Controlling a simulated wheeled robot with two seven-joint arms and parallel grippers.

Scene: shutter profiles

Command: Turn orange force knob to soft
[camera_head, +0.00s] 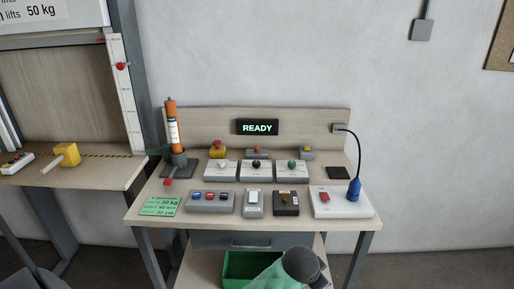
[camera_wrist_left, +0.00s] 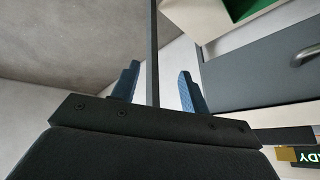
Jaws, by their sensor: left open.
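A dark box with a small orange-yellow knob (camera_head: 285,197) sits in the front row on the table; its setting is too small to read. Another small grey box with a reddish-orange top (camera_head: 257,152) stands at the back, so I cannot be sure which is the force knob. My left arm reaches in at the bottom, in front of the table and below its top. In the left wrist view my left gripper (camera_wrist_left: 158,72) has its blue fingers apart, with nothing held, away from the knobs. My right gripper is not in view.
The table (camera_head: 150,205) holds several switch boxes, an orange cylinder (camera_head: 172,125) and a white box (camera_head: 341,201) with a blue plug. A READY display (camera_head: 257,127) is on the back panel. A drawer (camera_wrist_left: 265,70) and green bin (camera_head: 237,268) are below.

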